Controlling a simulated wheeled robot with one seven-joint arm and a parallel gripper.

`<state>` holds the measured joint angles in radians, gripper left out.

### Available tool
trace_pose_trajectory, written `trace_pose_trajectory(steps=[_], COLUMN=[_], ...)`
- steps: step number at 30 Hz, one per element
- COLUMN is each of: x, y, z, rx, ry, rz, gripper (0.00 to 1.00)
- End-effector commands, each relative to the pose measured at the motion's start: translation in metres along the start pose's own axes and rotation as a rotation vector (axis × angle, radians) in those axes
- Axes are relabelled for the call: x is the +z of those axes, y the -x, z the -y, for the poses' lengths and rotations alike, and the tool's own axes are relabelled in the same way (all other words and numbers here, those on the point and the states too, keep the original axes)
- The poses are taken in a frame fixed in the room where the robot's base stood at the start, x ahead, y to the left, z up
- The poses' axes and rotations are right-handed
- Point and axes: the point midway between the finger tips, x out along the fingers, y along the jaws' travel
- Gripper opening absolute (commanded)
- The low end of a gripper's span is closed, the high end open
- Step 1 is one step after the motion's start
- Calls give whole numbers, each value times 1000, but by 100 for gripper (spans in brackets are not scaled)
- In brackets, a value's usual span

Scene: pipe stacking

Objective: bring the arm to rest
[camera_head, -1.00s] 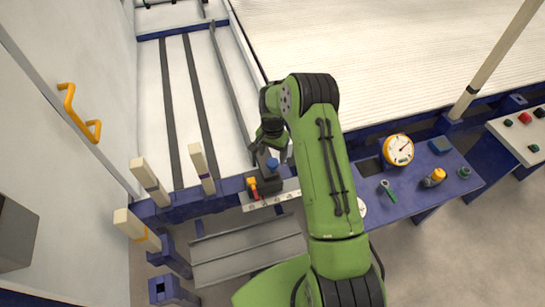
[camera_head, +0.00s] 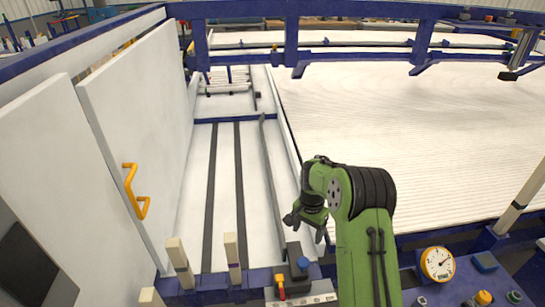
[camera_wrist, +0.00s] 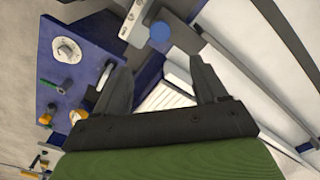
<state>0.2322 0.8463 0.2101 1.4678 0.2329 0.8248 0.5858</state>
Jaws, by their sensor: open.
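My gripper (camera_wrist: 161,80) shows in the wrist view with its two dark fingers spread apart and nothing between them. In the head view my gripper (camera_head: 306,228) hangs at the end of my green arm, above the front end of the white bed with dark rails (camera_head: 240,180). The fingertips are small and partly hidden there. No pipe is held.
A blue panel with a gauge (camera_head: 437,263) and knobs stands at the lower right. White posts (camera_head: 180,262) and a white door with a yellow handle (camera_head: 134,192) are on the left.

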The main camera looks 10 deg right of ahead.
Motion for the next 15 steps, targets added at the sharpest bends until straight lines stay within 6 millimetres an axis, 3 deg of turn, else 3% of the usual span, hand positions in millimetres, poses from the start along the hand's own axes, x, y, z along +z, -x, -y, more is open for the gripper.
trace_pose_trajectory(steps=[2, 4, 9, 12, 15], x=[2, 8, 53, 89, 127], y=[12, 45, 169, 230, 277], z=[0, -2, -26, -51, -81], rx=[-5, -15, -50, -71, -95], ry=[14, 59, 255, 370, 478], rz=[-10, -37, -145, -208, -269], gripper=[71, 71, 71, 71, 71])
